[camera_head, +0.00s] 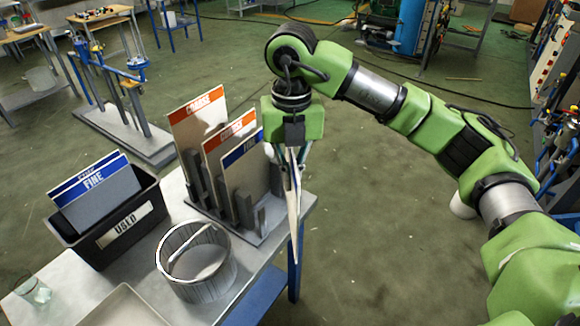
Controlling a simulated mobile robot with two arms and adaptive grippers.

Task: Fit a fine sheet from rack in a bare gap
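A dark rack (247,236) on the table holds upright sheets. Two of them, a rear sheet (200,125) and a middle sheet (216,150), have orange bands reading COARSE. The front sheet (244,172) has a blue band, its word partly hidden by my gripper. My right gripper (293,158) points down at the rack's right end, shut on a thin pale sheet (294,205) that hangs almost edge-on beside the table edge. The label of this held sheet cannot be read. My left gripper is out of view. A bare gap is hard to make out in this view.
A black bin marked USED (112,228) holds blue-banded sheets, one reading FINE (98,190). A round wire-walled basket (197,275), a pale tray (122,308) and a small glass jar (34,291) are on the table (262,262).

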